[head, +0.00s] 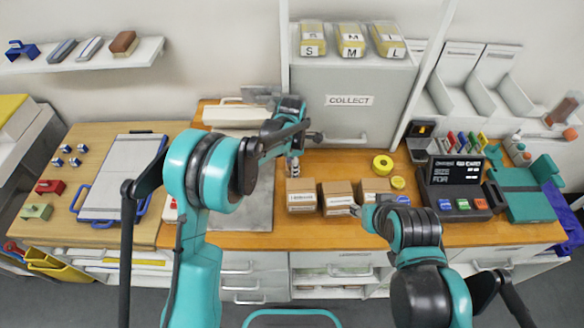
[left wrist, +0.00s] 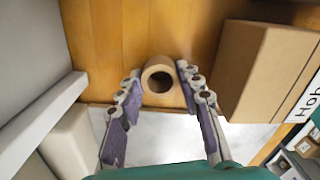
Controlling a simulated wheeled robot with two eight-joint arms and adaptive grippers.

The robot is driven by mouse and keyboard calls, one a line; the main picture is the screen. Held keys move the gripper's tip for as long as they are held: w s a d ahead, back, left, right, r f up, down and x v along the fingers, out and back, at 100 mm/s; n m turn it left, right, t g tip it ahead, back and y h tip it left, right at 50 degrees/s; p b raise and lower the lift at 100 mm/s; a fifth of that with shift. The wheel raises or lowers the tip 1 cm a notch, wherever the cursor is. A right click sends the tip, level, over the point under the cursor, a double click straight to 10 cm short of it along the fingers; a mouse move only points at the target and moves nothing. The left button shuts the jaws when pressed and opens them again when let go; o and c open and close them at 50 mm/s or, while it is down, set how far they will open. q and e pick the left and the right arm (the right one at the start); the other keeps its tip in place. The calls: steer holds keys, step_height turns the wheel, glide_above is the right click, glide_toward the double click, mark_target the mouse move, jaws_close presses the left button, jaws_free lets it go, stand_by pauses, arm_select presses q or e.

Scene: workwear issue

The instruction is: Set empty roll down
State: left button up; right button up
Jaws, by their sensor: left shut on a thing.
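The empty roll is a short brown cardboard tube; in the left wrist view its rim (left wrist: 148,73) faces the camera, between the two fingertips. My left gripper (left wrist: 160,76) is shut on it, over the wooden counter. In the head view the left gripper (head: 294,168) points down behind the small cardboard boxes, and the roll cannot be made out there. Whether the roll touches the counter I cannot tell. My right gripper (head: 357,211) is small in the head view, by the boxes' right end; its fingers are unclear.
Cardboard boxes (head: 301,202) stand just in front of the left gripper; one (left wrist: 250,70) is close on its right in the wrist view. A yellow tape roll (head: 382,165) lies right. A grey COLLECT cabinet (head: 350,120) stands behind. Bare counter (head: 335,162) shows between.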

arm_select(q)
steer(key=shift+f, duration=0.1)
steer(key=o, duration=0.7)
steer(key=shift+o, duration=0.2)
step_height(320, 180, up, 12)
steer(key=p, duration=0.2)
steer(key=shift+r, duration=0.25)
